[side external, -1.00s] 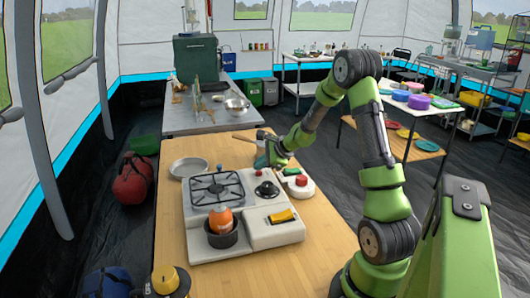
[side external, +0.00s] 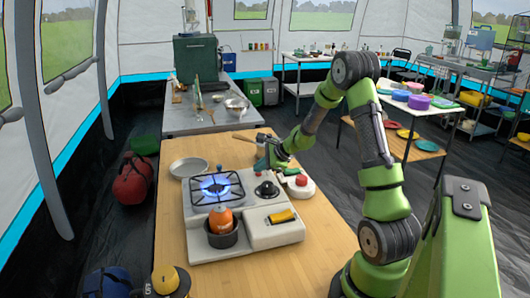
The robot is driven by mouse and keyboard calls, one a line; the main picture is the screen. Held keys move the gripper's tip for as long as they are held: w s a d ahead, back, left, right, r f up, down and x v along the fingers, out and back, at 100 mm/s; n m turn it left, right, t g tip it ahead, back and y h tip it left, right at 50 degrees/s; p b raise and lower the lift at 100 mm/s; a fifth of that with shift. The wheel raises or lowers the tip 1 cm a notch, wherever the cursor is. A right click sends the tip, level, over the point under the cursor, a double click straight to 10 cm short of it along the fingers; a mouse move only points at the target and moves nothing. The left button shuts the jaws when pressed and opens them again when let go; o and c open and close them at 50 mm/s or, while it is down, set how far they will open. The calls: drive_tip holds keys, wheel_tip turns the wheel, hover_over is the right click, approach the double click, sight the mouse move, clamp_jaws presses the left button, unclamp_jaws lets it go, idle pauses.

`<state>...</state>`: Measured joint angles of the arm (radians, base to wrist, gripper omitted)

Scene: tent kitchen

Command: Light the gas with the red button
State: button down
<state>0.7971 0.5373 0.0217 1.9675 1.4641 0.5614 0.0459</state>
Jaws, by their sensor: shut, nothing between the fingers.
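The white gas stove (side external: 262,236) stands on the wooden counter. A blue flame (side external: 215,188) burns on its burner, under the black grate. A black knob (side external: 266,190) is on the stove's right part. My gripper (side external: 264,165) is shut and empty, just behind and above the knob, at the stove's back right edge. A red button-like top (side external: 301,180) sits on a round white piece beside the stove, right of the knob. Whether my fingertips touch anything is too small to tell. Part of the stove behind the knob is hidden by my gripper.
A dark pot (side external: 221,239) holding an orange object (side external: 221,220) stands at the stove's front. A yellow and black item (side external: 282,217) lies at its front right. A shallow metal pan (side external: 188,167) is at back left.

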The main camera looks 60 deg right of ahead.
sight(261, 175)
drive_tip(key=shift+r, duration=0.95)
drive_tip(key=shift+r, duration=0.1)
wheel_tip(261, 175, up, 5)
drive_tip(key=shift+f, duration=0.1)
idle(0.5)
